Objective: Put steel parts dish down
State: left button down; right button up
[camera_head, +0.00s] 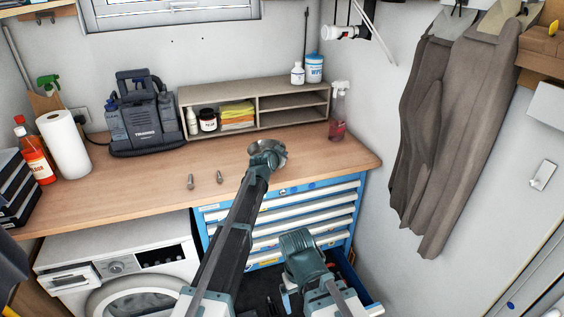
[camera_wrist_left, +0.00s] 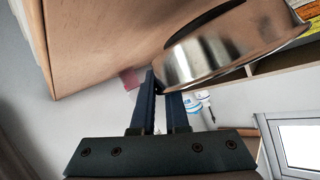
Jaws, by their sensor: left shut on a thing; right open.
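The steel parts dish (camera_head: 281,151) is a round, shiny metal bowl over the right half of the wooden worktop in the head view. My left gripper (camera_head: 264,158) is shut on its edge and partly covers it. In the left wrist view the dish (camera_wrist_left: 205,55) fills the upper right, its rim beside the fingertips of my left gripper (camera_wrist_left: 164,88). I cannot tell whether it touches the worktop. My right gripper (camera_head: 301,252) is low in front of the blue tool chest, open; its fingertips are not clear.
The wooden worktop (camera_head: 130,196) is clear around the dish, with two small metal parts (camera_head: 205,180) to its left. A wooden shelf unit (camera_head: 294,121) and a spray bottle (camera_head: 338,115) stand behind. The blue tool chest (camera_head: 347,206) has a low drawer (camera_head: 352,280) open.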

pick_arm(q)
notch_tip(320, 180, down, 4)
jog(key=b, duration=0.3)
jog(key=shift+w+r+b, duration=0.1)
jog(key=shift+r+b, duration=0.05)
jog(key=shift+b, duration=0.2)
jog(key=shift+r, duration=0.1)
jog(key=c, duration=0.9)
grip_release()
jog(key=p+v, duration=0.4)
jog(key=v, duration=0.8)
jog(key=shift+p, duration=0.4)
